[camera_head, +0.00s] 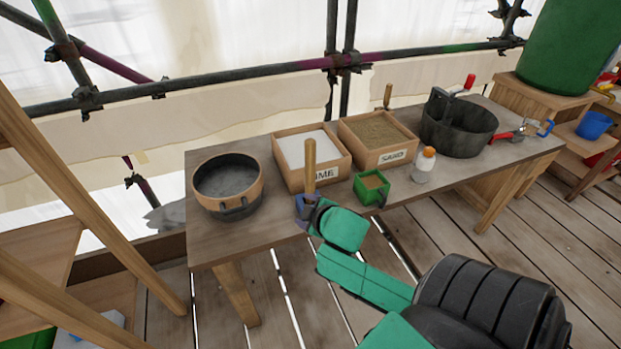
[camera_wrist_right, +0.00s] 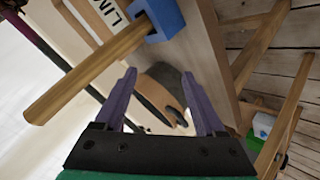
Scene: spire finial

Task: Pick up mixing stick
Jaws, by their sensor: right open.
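The mixing stick (camera_head: 310,160) is a plain wooden rod standing upright near the table's front edge, in front of the lime box. In the right wrist view the mixing stick (camera_wrist_right: 90,72) runs diagonally at upper left, with a blue block (camera_wrist_right: 166,19) around its lower end. My right gripper (camera_head: 308,207) is at the foot of the stick in the head view. In the wrist view my right gripper (camera_wrist_right: 164,90) has its two purple fingers spread with nothing held between them; the stick lies beyond the fingertips. My left gripper is not in view.
On the table (camera_head: 222,238) stand a round basin (camera_head: 258,192), a lime box (camera_head: 285,176), a sand box (camera_head: 408,151), a small green box (camera_head: 360,192), a bottle (camera_head: 424,166) and a black bucket (camera_head: 470,133). The table's front left is bare.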

